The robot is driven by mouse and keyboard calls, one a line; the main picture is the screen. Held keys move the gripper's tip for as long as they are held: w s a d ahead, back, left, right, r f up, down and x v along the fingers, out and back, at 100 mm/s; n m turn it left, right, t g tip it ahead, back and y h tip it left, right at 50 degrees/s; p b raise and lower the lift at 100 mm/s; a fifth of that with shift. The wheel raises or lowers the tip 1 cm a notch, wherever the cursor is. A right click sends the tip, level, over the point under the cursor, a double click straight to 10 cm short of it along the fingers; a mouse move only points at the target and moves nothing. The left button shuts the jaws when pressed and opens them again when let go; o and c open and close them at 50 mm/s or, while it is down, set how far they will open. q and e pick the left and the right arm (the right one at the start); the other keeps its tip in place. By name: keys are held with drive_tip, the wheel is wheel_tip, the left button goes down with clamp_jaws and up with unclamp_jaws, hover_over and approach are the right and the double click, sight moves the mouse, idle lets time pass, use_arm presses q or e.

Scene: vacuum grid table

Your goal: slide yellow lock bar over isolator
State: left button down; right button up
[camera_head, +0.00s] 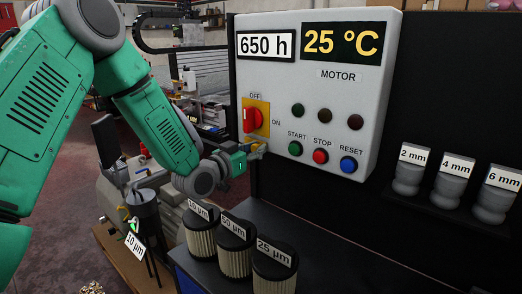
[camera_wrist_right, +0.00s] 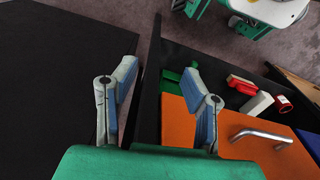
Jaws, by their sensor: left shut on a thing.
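The isolator is a red rotary knob (camera_head: 250,120) on a yellow plate (camera_head: 264,108) on the grey motor panel. The knob stands upright, with OFF above it and ON to its right. My left gripper (camera_head: 257,149) is just below the plate's lower right corner, shut on the yellow lock bar, which is mostly hidden. A small yellow part shows at the fingers; I cannot tell whether it touches the plate. My right gripper (camera_wrist_right: 161,98) shows only in the right wrist view, with its fingers apart and nothing between them.
Green, red and blue buttons (camera_head: 320,156) sit right of my left gripper. Several filter cartridges (camera_head: 234,247) stand below it, and several grey labelled parts (camera_head: 451,182) stand at right. The right wrist view shows an orange panel (camera_wrist_right: 190,130) with a metal handle (camera_wrist_right: 262,135).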

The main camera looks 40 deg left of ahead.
use_arm(q)
drive_tip(key=c, duration=1.3)
unclamp_jaws()
drive_tip(key=shift+s+a+f, duration=0.1)
drive_tip(key=shift+s+f, duration=0.05)
drive_tip(key=shift+f, duration=0.15)
drive_tip(key=shift+a+r, duration=0.1)
drive_tip(key=shift+a, duration=0.05)
drive_tip(key=shift+s, duration=0.35)
drive_tip(key=s+a, duration=0.1)
drive_tip(key=s, duration=1)
drive_tip(key=shift+s, duration=0.1)
drive_tip(key=shift+a, duration=0.1)
